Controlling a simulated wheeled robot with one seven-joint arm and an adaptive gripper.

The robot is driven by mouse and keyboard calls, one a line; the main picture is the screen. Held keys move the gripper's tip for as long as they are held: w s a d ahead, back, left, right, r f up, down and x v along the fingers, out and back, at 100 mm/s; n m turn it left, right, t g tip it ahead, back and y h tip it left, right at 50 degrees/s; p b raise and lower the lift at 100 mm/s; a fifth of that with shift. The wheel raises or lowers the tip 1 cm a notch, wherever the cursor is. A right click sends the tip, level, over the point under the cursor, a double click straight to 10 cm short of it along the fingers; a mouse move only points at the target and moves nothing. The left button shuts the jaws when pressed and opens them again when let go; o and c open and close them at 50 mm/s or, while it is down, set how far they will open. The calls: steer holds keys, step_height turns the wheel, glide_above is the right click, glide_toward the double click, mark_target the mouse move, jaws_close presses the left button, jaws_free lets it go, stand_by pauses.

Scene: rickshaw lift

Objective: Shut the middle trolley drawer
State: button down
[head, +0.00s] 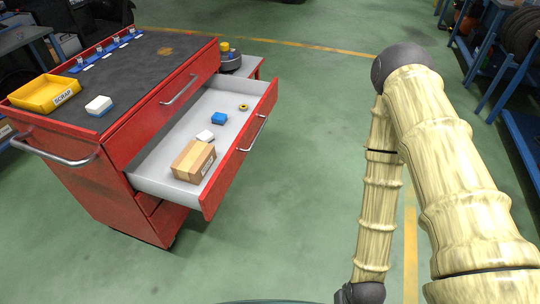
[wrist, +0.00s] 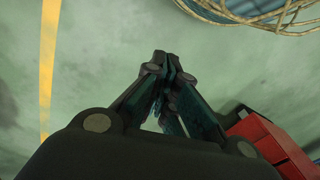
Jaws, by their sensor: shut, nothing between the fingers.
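The red trolley (head: 127,150) stands at the left in the head view. Its middle drawer (head: 165,155) is pulled well out to the right, with a grey inside and a red front (head: 238,155) carrying a bar handle (head: 254,135). The top drawer above it, with its own handle (head: 180,90), is shut. My gripper (wrist: 168,68) shows in the wrist view with its fingers together and empty, over the green floor. It is out of sight in the head view, where my arm fills the right side. A red part, probably of the trolley, shows at the wrist view's lower right.
The open drawer holds a cardboard box (head: 193,160), a white block (head: 205,136), a blue block (head: 219,118) and a yellow ring (head: 243,107). A yellow scrap bin (head: 44,93) and white box (head: 99,105) sit on the trolley top. Clear floor (head: 310,170) lies between drawer and arm.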

steer(key=w+a+f+m+t+y+b, duration=0.2)
steer(key=w+a+m+t+y+b, duration=0.55)
steer(key=w+a, duration=1)
steer(key=w+a+r+m+t+b, duration=0.2)
steer(key=w+r+t+b, duration=0.25)
steer(key=w+r, duration=0.55)
steer(key=w+a+r+m+t+b, duration=0.25)
steer(key=w+r+b, duration=0.45)
steer(key=w, duration=0.4)
glide_toward(239, 146)
steer(key=w+d, duration=0.2)
steer(key=w, duration=0.1)
steer(key=shift+t, duration=0.45)
steer(key=shift+w+a+f+b, duration=0.15)
steer(key=shift+w+a, duration=0.1)
steer(key=shift+a, duration=0.45)
steer(key=shift+w+a+f+b, duration=0.1)
steer(key=shift+w+a+f, duration=0.1)
steer(key=shift+a, duration=0.45)
steer(key=shift+w+a+f+b, duration=0.15)
steer(key=shift+w+a, duration=0.1)
steer(key=shift+a, duration=0.45)
steer(key=shift+r, duration=0.1)
steer(key=shift+w+a, duration=0.1)
steer(key=shift+a, duration=0.05)
